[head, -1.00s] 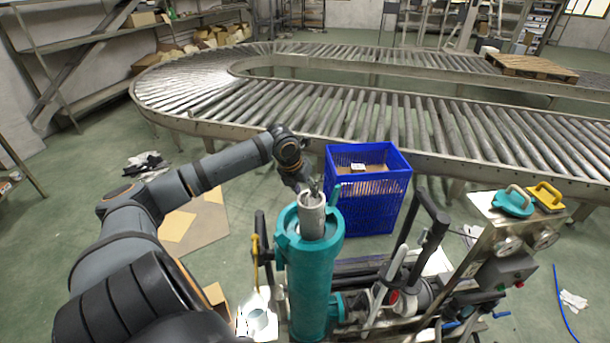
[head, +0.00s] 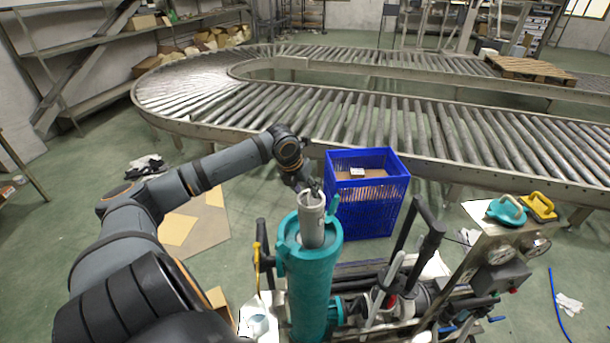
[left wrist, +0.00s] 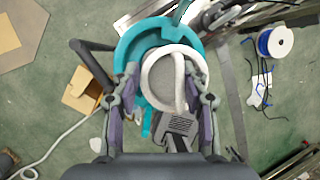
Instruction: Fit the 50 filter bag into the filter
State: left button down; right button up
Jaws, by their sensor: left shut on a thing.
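The filter (head: 312,290) is a tall teal upright cylinder with its top open, in front of me. The filter bag (head: 312,230) is a pale grey-white cylinder, roughly upright, with its upper part sticking up out of the filter mouth. Its lower part is hidden inside the housing. My left gripper (head: 308,187) is at the bag's top, shut on it. In the left wrist view, the gripper (left wrist: 167,110) has a finger on each side of the bag's round rim (left wrist: 152,82), with a pale handle and a grey tag there. The teal filter rim (left wrist: 130,50) shows behind.
A blue crate (head: 365,205) stands behind and right of the filter. A cart with pipes and a gauge panel (head: 500,250) adjoins the filter on the right. A roller conveyor (head: 400,130) runs behind. Cardboard lies on the floor at left.

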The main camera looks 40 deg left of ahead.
pick_arm(q)
jog(key=shift+r+p, duration=2.45)
jog(key=shift+r, duration=0.35)
jog(key=shift+s+a+f, duration=0.1)
jog(key=shift+s+a, duration=0.05)
jog(key=shift+a, duration=0.05)
jog(key=shift+w+d, duration=0.2)
jog(key=shift+d, duration=0.05)
